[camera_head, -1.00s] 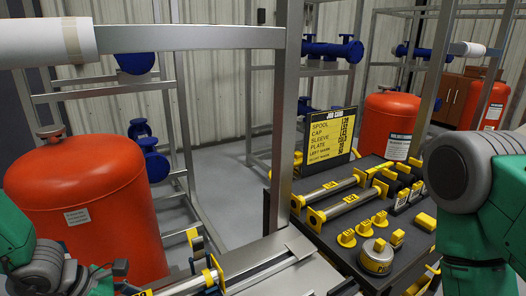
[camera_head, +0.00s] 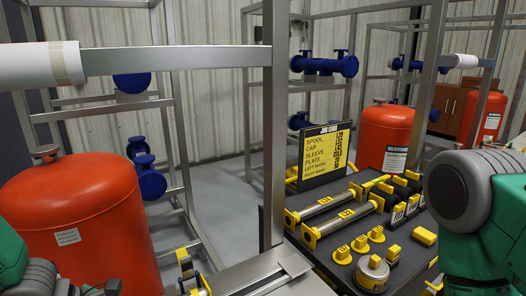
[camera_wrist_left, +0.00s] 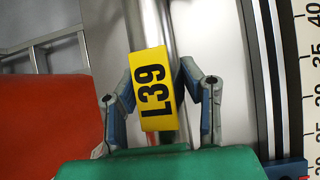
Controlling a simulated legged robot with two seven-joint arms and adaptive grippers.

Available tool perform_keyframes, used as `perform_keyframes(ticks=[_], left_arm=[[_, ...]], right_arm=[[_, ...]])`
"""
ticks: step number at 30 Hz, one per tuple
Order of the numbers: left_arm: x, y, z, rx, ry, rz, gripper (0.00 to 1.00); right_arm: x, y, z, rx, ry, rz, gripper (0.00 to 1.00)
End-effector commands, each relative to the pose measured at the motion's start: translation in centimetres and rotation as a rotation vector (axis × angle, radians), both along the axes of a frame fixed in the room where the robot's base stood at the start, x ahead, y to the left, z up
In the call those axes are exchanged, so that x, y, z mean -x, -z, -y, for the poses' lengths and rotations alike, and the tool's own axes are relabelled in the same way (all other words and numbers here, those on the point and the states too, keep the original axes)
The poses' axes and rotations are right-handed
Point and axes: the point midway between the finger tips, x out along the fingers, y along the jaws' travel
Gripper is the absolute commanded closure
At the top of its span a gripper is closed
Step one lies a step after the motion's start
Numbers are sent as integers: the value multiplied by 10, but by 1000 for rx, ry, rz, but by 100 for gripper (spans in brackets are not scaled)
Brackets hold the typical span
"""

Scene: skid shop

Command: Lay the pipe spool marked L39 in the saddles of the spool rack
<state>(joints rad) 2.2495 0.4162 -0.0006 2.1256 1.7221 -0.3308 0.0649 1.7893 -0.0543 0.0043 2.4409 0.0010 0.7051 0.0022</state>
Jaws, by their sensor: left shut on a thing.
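The spool marked L39 (camera_wrist_left: 157,88) is a grey metal pipe with a yellow label, seen close in the left wrist view. My left gripper (camera_wrist_left: 158,66) is shut on it, with one finger on each side of the pipe at the label. In the head view only a bit of this gripper (camera_head: 108,288) shows at the bottom left edge. A yellow end piece (camera_head: 201,284) beside it seems to belong to the spool. A grey metal surface with a long bar (camera_head: 262,277) lies right of it. I cannot make out the rack's saddles. My right gripper is out of view.
A dark table (camera_head: 330,262) carries two similar labelled spools (camera_head: 328,205), yellow caps and blocks. A job card (camera_head: 325,155) stands behind them. An orange tank (camera_head: 75,225) is at left. A metal post (camera_head: 273,130) and crossbar (camera_head: 175,58) stand in front.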

Motion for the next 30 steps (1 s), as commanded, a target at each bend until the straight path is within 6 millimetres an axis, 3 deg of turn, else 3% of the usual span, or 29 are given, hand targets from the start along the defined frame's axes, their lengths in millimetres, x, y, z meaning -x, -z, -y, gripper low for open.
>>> perform_keyframes(ticks=[30], left_arm=[[-1, -61, 4, 5, 3, 6, 100]], right_arm=[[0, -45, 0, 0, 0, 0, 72]])
